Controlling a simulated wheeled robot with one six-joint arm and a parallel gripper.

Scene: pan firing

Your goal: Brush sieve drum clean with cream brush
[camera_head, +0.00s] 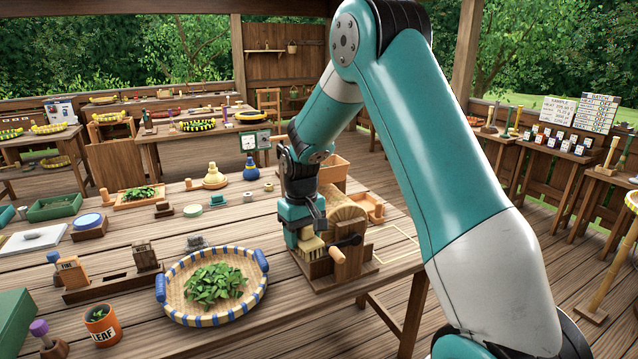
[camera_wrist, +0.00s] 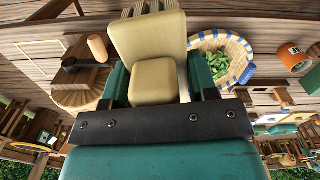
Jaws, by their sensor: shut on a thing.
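My gripper (camera_head: 302,215) is shut on the cream brush (camera_head: 312,246), which hangs below it against the left side of the sieve drum. In the wrist view the brush's cream block and handle (camera_wrist: 153,82) sit between the jaws, with bristles at the top edge. The sieve drum (camera_head: 349,204) lies in a wooden stand (camera_head: 352,268) at the table's right end, partly hidden by my gripper. A crank handle (camera_head: 338,256) sticks out at its front. I cannot tell whether the bristles touch the drum.
A woven basket of green leaves (camera_head: 178,304) stands left of the drum stand, close by. A wooden box (camera_head: 334,170) and small tray (camera_head: 371,206) sit behind the drum. Several pots and blocks cover the table's left part.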

